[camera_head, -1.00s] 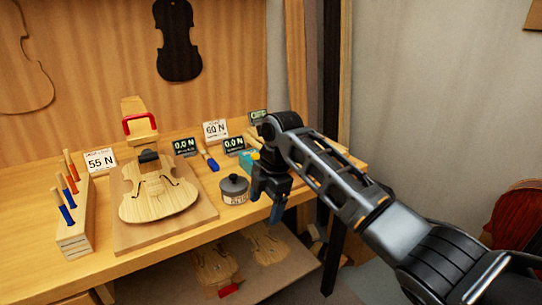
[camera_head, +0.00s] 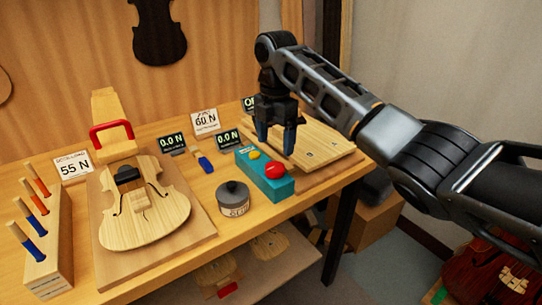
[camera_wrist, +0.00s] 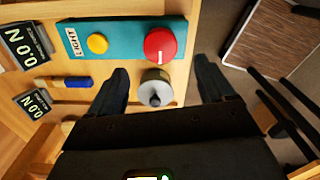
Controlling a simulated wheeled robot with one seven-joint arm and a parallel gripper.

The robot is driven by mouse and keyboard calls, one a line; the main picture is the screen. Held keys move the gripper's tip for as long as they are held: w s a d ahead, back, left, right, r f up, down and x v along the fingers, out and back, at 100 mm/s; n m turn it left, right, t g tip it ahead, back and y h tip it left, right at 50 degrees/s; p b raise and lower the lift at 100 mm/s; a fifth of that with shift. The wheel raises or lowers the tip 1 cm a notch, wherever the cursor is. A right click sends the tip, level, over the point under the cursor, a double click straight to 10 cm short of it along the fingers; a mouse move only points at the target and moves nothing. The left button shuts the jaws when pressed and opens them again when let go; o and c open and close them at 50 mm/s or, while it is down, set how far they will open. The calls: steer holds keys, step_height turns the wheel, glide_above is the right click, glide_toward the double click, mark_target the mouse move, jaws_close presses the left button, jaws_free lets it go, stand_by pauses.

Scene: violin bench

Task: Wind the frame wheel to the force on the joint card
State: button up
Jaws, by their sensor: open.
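My gripper (camera_head: 276,138) is open and empty, above the back of a teal box (camera_head: 247,167). The box carries a red round knob (camera_head: 275,171) with a white mark and a yellow button (camera_head: 253,154). In the wrist view the knob (camera_wrist: 160,45) lies just beyond and between the open fingers (camera_wrist: 161,72). A card reading 60 N (camera_head: 205,121) stands at the back, and another reading 55 N (camera_head: 73,166) stands at the left; their small headings are unreadable. Two small displays (camera_head: 171,142) (camera_head: 228,138) read 0.0 N. I cannot identify a frame wheel for certain.
A violin body (camera_head: 145,218) lies on a board below a wooden post with a red handle (camera_head: 111,132). A lidded grey pot (camera_head: 233,198) stands before the teal box. A tool rack (camera_head: 45,245) is at left. Pale wooden plates (camera_head: 320,143) lie right of my gripper.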

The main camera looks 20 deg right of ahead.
mark_target(275, 167)
step_height(275, 167, down, 8)
steer(key=shift+r+p, duration=0.25)
steer(key=shift+p, duration=0.1)
steer(key=shift+c, duration=0.3)
steer(key=c, duration=1)
steer(key=shift+r+m+p, duration=0.1)
steer(key=shift+m+p, duration=0.2)
